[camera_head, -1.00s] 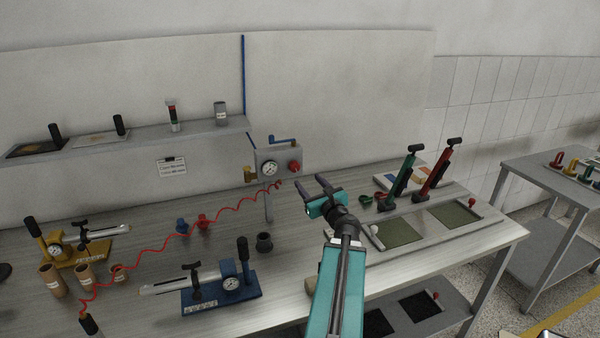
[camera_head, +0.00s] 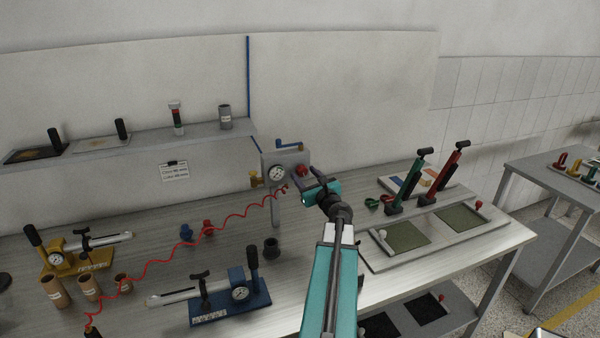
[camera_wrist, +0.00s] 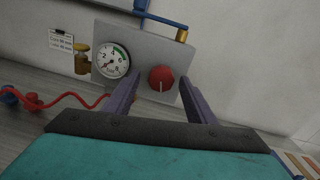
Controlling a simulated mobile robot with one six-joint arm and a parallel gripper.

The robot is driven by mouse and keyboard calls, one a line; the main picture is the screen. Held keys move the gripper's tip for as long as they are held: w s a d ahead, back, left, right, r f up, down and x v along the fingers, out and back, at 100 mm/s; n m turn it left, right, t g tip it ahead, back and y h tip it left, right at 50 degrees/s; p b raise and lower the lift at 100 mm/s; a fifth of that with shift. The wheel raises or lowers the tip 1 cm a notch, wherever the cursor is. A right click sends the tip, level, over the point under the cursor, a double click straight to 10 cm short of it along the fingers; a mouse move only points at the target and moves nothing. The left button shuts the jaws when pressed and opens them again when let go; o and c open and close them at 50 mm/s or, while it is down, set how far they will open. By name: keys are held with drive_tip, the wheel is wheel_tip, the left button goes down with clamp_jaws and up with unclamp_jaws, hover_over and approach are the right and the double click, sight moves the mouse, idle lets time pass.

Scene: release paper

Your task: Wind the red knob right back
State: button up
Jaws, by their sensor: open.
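The red knob (camera_head: 302,171) sits on the right part of a grey panel (camera_head: 290,158), beside a round pressure gauge (camera_head: 277,173). In the wrist view the red knob (camera_wrist: 161,78) shows a pale pointer line on its face, and the gauge (camera_wrist: 113,62) is left of it. My gripper (camera_head: 302,182) is open in front of the panel. In the wrist view its two fingers (camera_wrist: 160,92) reach toward the panel, with the knob in the gap between them. I cannot tell whether either finger touches the knob.
A brass fitting (camera_head: 257,179) is left of the panel, and a blue lever (camera_head: 289,145) is on top. A coiled red hose (camera_head: 235,215) runs leftward across the bench. Green and red hand tools (camera_head: 408,180) stand at right. The bench below my gripper is fairly clear.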

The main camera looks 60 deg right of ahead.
drive_tip(key=shift+w+d, duration=0.45)
drive_tip(key=shift+w, duration=0.05)
drive_tip(key=c, duration=1)
drive_tip(key=shift+d, duration=0.1)
drive_tip(key=shift+c, duration=0.2)
